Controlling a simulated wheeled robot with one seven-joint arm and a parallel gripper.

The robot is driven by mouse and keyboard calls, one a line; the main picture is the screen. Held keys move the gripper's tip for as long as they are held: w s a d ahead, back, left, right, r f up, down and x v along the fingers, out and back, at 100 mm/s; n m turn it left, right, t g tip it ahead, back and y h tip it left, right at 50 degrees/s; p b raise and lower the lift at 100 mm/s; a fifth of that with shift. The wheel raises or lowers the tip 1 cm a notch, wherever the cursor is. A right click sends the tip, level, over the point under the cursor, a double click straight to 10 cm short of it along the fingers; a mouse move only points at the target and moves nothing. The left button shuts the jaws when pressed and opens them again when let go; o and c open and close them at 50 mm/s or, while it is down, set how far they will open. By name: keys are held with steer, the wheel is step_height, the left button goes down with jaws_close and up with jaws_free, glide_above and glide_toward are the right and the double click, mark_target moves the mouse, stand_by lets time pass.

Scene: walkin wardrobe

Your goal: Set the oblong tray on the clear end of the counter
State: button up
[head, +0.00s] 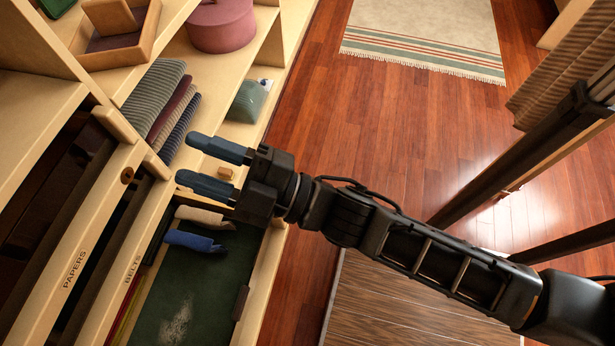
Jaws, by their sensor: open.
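A tan wooden tray with a dark lining (143,40) sits at the top left, cut off by the picture edge. A smaller wooden box lies in it. I cannot tell for sure that it is the oblong tray. The pale wood counter (182,52) runs along the left, with folded clothes and other things on it. Its clear end cannot be made out with certainty. My gripper (186,160) reaches left to the counter's front edge. Its two blue-grey fingers are apart with nothing between them, and they hide part of the edge behind.
Folded clothes (160,105), a round pink box (221,24) and a green item (247,100) occupy the counter. An open drawer with a green lining (190,285) holds rolled cloths below my gripper. The wooden floor (400,120) is clear up to a striped rug (425,35).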

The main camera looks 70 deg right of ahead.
steer(key=s+d+f+m+g+h, duration=0.1)
steer(key=s+m+g, duration=0.6)
steer(key=s, duration=1.2)
steer(key=shift+d+f+m, duration=0.55)
steer(key=shift+d+m, duration=0.15)
steer(key=shift+m, duration=1.1)
